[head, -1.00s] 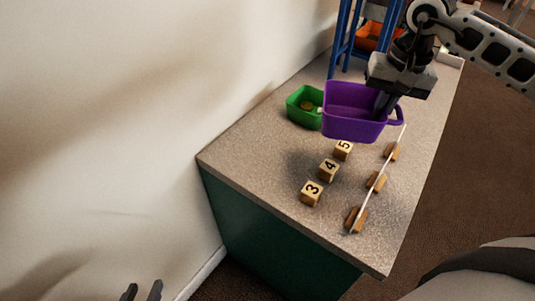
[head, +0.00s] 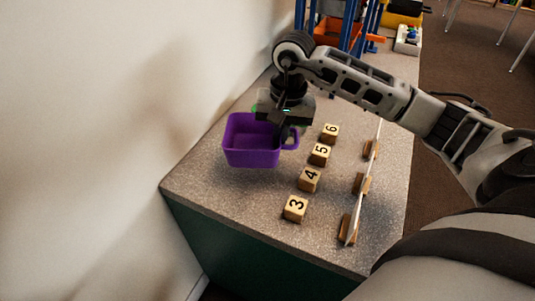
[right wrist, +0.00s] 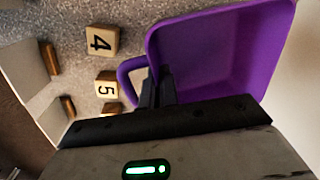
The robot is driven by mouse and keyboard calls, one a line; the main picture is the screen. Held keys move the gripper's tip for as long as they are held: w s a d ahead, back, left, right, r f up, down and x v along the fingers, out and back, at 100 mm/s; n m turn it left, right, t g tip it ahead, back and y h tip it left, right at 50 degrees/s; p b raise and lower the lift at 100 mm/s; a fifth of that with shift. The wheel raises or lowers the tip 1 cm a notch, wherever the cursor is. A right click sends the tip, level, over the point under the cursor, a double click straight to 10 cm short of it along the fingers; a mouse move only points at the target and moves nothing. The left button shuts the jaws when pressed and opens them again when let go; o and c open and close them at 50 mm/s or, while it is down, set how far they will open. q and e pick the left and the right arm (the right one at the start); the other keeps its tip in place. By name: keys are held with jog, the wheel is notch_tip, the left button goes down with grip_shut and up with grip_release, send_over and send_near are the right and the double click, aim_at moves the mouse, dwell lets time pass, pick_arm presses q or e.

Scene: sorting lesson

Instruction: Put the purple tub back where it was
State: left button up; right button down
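The purple tub (head: 252,156) is upright near the wall side of the counter in the head view, left of the number blocks. I cannot tell whether its base touches the counter. My right gripper (head: 282,136) is shut on the tub's wall at its handle side. In the right wrist view the fingers (right wrist: 156,88) meet the tub (right wrist: 225,45) beside its loop handle, and the tub looks empty. My left gripper is out of view.
Numbered wooden blocks, such as block 3 (head: 295,208) and block 4 (head: 309,180), stand in a row right of the tub. A thin white panel on wooden feet (head: 349,228) stands farther right. The counter's near-left corner is clear. A blue rack (head: 330,30) stands behind.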

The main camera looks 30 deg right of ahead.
aim_at(271, 145)
jog(key=shift+w+a+f, duration=0.2)
jog(key=shift+a+f, duration=0.25)
jog(key=shift+f, duration=0.15)
jog(key=shift+w+a+f, duration=0.2)
jog(key=shift+a+f, duration=0.25)
jog(key=shift+f, duration=0.1)
jog(key=f, duration=0.3)
jog(key=shift+w+a+f, duration=0.1)
jog(key=shift+a+f, duration=0.15)
jog(key=shift+f, duration=0.1)
jog(key=shift+f, duration=0.2)
jog(key=c, duration=1.7)
grip_release()
jog(key=shift+r, duration=0.1)
